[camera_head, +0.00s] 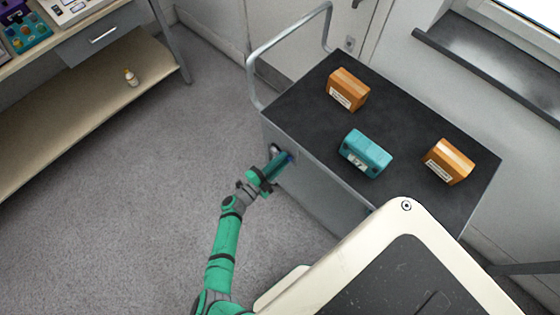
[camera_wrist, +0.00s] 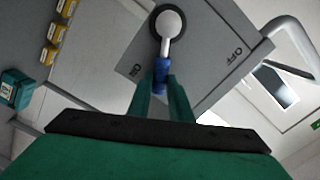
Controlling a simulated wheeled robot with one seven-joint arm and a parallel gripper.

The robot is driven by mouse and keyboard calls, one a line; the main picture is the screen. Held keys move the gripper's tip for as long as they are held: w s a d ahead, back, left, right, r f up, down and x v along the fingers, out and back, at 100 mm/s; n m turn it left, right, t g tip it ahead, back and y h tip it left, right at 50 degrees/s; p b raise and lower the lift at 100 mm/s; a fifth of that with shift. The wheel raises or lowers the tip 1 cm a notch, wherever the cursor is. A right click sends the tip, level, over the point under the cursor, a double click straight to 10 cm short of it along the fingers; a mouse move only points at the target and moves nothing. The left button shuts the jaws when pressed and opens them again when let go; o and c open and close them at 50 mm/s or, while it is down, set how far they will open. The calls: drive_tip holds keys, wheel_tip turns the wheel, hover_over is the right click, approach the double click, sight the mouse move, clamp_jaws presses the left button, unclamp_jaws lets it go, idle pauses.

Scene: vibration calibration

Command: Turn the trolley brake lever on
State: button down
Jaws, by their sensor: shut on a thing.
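The trolley (camera_head: 320,115) has a dark top, grey sides and a tubular push handle. Its brake lever (camera_wrist: 168,22) shows in the wrist view, with a pale round hub, a short arm and a blue grip (camera_wrist: 161,68). The panel behind it carries an ON mark (camera_wrist: 135,70) and an OFF mark (camera_wrist: 238,52). The lever points down in that view, nearer to ON than to OFF. My gripper (camera_wrist: 163,88) is shut on the blue grip, one finger on each side. In the head view my gripper (camera_head: 279,165) is at the trolley's end panel and hides most of the lever.
Two orange boxes (camera_head: 347,89) (camera_head: 448,162) and a teal device (camera_head: 365,153) stand on the trolley top. A bench (camera_head: 90,100) with a small bottle (camera_head: 131,78) on its lower shelf is at the left. Clear grey floor (camera_head: 150,200) lies between bench and trolley.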

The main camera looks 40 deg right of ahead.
drive_tip(key=shift+w, duration=0.1)
drive_tip(key=c, duration=1.6)
unclamp_jaws()
drive_tip(key=shift+a, duration=0.1)
drive_tip(key=a, duration=0.3)
drive_tip(key=s+a, duration=0.1)
drive_tip(key=a, duration=0.6)
drive_tip(key=shift+s+a, duration=0.3)
drive_tip(key=shift+s, duration=0.05)
